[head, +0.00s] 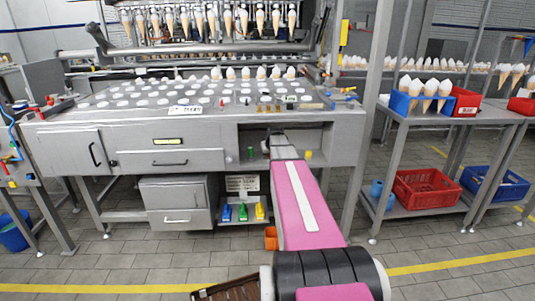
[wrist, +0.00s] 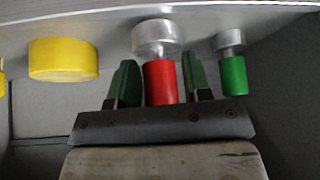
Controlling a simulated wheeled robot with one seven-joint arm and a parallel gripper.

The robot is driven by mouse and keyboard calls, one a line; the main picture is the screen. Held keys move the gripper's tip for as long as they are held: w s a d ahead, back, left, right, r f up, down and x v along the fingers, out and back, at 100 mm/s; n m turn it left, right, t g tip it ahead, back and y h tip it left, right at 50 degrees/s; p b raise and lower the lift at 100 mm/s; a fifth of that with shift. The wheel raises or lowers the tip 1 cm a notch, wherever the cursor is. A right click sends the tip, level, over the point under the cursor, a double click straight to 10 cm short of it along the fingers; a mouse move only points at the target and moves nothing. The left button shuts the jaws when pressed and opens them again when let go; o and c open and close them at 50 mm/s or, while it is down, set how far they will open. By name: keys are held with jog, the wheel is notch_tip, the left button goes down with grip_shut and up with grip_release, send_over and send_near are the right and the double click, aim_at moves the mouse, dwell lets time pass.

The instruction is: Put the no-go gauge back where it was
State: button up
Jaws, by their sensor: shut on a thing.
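My gripper (wrist: 158,73) shows in the wrist view, its two dark green fingers on either side of the red handle of a gauge (wrist: 161,84), and it is shut on it. I take this red-handled gauge to be the no-go gauge. Its silver metal end (wrist: 157,38) points to the top of the wrist view, close to a grey surface; whether it touches cannot be told. A similar, smaller green gauge (wrist: 233,76) with a silver end is to its right. In the head view my arm reaches into the open bay under the machine top, and the red gauge is hidden.
A yellow cylinder (wrist: 63,59) is left of my gripper in the wrist view. The bay (head: 318,139) has a top above and a side wall at the right. A closed drawer (head: 172,160) is to its left. Green, blue and yellow items (head: 243,211) sit on a shelf below.

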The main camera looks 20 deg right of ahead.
jog(key=shift+w+d+f, duration=0.1)
jog(key=shift+w+f, duration=0.05)
jog(key=shift+w, duration=0.75)
jog(key=shift+w+d+f, duration=0.1)
jog(key=shift+w+f, duration=0.05)
jog(key=shift+w, duration=0.75)
jog(key=shift+f, duration=0.15)
jog(key=o, duration=1)
jog(key=shift+o, duration=0.2)
jog(key=v, duration=0.7)
jog(key=shift+s+a, duration=0.45)
jog(key=s+a+f+g, duration=0.2)
jog(key=s+a+f, duration=0.3)
jog(key=s+a, duration=0.2)
jog(key=s+a+f+g, duration=0.2)
jog(key=s+a+f, duration=0.4)
jog(key=s, duration=0.6)
jog(key=s+a+f+n+g, duration=0.1)
jog(key=s+a+f+g, duration=0.1)
jog(key=s+a+f, duration=0.4)
jog(key=s+a, duration=0.3)
jog(key=s, duration=0.1)
jog(key=shift+a+g+y, duration=0.2)
jog(key=shift+g+y, duration=0.1)
jog(key=shift+s, duration=0.15)
